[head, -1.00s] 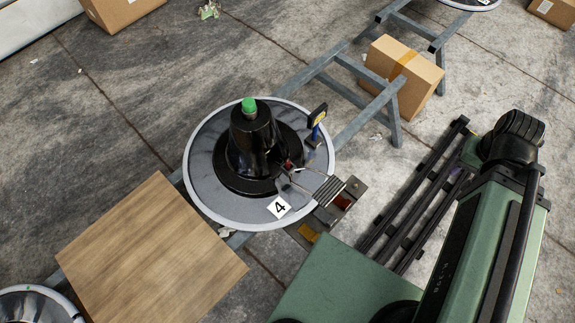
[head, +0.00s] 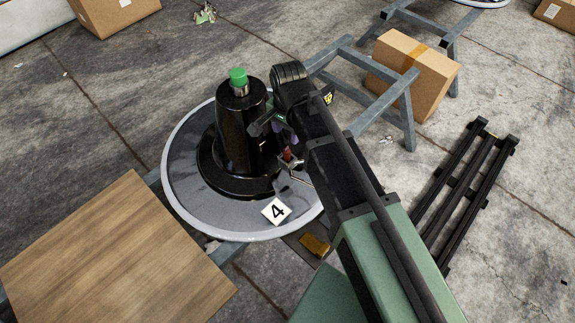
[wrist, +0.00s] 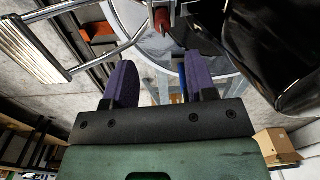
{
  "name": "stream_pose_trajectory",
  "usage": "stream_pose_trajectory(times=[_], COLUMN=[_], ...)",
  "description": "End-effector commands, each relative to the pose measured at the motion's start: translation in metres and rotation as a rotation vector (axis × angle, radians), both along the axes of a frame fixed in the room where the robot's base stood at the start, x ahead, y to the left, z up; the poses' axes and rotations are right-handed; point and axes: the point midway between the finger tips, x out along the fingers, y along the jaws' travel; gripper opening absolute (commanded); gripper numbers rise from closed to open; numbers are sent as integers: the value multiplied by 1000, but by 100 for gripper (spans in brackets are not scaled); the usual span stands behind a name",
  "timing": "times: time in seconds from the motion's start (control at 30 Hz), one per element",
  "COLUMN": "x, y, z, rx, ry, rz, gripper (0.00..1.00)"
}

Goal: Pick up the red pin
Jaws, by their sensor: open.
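The red pin (head: 287,154) is small and sits at the right side of the black chair base (head: 235,135), by a metal bracket. In the wrist view the red pin (wrist: 162,20) hangs at the top, just above and between the finger ends in the picture, with a grey fork-like bracket around its upper part. My gripper (head: 266,121) is beside the black base, close to the pin and partly hidden by my arm. In the wrist view my gripper (wrist: 158,72) has its two purple fingers apart, with nothing held between them.
The black base's glossy side (wrist: 285,60) is close on the right in the wrist view. A metal footrest (wrist: 60,45) is close on the left. A wooden board (head: 115,245), grey metal frame (head: 405,105) and cardboard box (head: 415,65) stand around the round plate (head: 190,205).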

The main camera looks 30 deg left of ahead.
Motion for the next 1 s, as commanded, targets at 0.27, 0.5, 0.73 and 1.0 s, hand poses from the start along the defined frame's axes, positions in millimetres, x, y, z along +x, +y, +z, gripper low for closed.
stream_pose_trajectory(times=[0.27, 0.5, 0.73, 1.0], x=[-1, 0, 0, 2], y=[-2, -1, -1, 3], z=[-6, -55, -60, -110], rx=[1, 0, 0, 0], ry=[1, 1, 1, 1], rz=[-101, -100, -99, -99], gripper=[51, 51, 51, 51])
